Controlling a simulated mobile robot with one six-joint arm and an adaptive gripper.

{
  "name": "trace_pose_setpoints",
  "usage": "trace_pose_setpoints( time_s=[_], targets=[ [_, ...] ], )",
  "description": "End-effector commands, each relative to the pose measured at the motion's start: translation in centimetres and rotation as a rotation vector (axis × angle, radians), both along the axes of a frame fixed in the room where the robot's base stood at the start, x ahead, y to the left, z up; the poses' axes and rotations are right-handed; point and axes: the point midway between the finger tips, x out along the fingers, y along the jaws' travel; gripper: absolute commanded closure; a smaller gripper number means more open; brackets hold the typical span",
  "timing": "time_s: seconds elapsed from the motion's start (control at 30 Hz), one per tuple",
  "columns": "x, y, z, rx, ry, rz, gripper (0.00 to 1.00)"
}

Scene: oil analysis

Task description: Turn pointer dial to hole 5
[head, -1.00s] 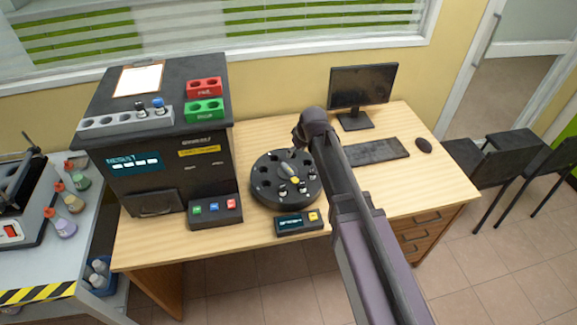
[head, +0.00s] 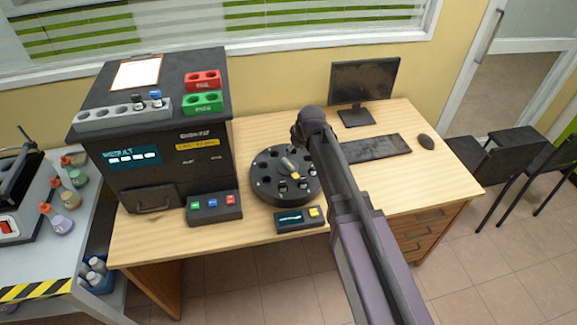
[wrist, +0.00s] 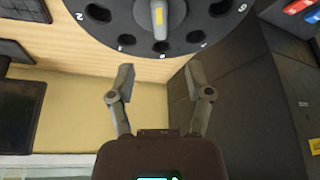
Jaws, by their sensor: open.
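The round black dial (head: 262,190) stands on the desk, with a ring of holes around its rim. A grey pointer knob with a yellow mark (head: 290,166) sits at its centre. Small vials stand in a few holes on its front side. The wrist view shows part of the dial (wrist: 180,32) at the top, with the pointer knob (wrist: 158,18) cut off by the upper edge. Only a few hole numbers show there, hard to read. My gripper (wrist: 157,68) is open and empty, its fingers apart below the dial's rim in that view. In the head view my arm hides the gripper.
A small display box (head: 298,219) stands just in front of the dial. A button box (head: 213,208) and a large black analyser (head: 165,175) stand to the left. Bare desk lies at the front right.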

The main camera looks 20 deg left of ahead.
Motion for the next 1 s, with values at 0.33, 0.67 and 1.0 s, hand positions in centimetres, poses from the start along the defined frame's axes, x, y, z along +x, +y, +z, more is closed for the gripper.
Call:
trace_pose_setpoints(
  time_s=[0.33, 0.67, 1.0],
  targets=[
    [0.7, 0.9, -3.1, 0.0, 0.0, -0.001, 0.34],
    [1.4, 1.8, -5.6, 0.0, 0.0, -0.001, 0.34],
    [2.0, 2.6, -8.2, 0.0, 0.0, -0.001, 0.34]
  ],
)
